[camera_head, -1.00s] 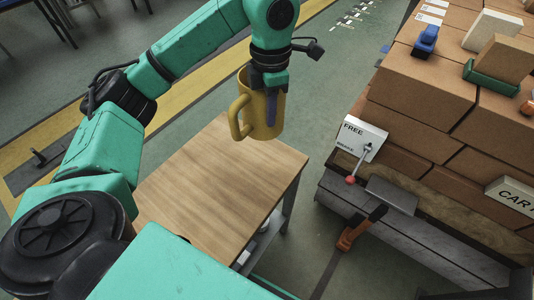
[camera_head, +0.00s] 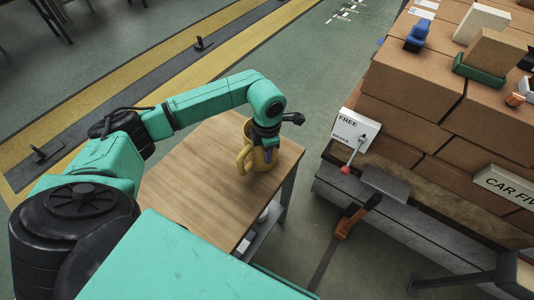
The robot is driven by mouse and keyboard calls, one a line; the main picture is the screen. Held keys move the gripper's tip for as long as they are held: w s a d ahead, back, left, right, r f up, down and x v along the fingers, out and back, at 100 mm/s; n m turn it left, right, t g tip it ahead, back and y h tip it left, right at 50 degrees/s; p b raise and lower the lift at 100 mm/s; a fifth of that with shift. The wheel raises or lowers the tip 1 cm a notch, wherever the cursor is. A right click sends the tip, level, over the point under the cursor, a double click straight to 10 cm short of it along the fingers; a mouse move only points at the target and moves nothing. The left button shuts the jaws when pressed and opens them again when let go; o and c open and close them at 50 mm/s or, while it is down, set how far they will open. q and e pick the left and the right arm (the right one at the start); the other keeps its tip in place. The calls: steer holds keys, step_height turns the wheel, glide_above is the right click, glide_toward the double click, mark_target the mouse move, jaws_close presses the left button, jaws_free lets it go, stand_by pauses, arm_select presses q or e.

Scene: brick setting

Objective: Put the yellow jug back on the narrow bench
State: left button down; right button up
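The yellow jug (camera_head: 259,163) is upright at the far right part of the narrow bench (camera_head: 195,190), with its handle toward the left. My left gripper (camera_head: 268,152) points down over the jug and is shut on its wall, with a finger showing on the near side. The jug's base is at or just above the wooden top; I cannot tell if it touches. The gripper hides part of the jug's rim and body. My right gripper is not in view.
The bench top is otherwise bare. To the right, past a strip of green floor, stands a stack of brown blocks (camera_head: 410,80) on a grey platform. A lever with a red knob (camera_head: 345,170) and an orange-handled tool (camera_head: 350,222) are at its near edge.

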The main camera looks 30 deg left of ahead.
arm_select(q)
steer(key=c, duration=1.1)
jaws_free()
steer(key=shift+o, duration=0.2)
steer(key=shift+r, duration=0.3)
step_height(320, 180, up, 11)
steer(key=b, duration=0.3)
steer(key=shift+r, duration=0.35)
steer(key=shift+s+d+f, duration=0.1)
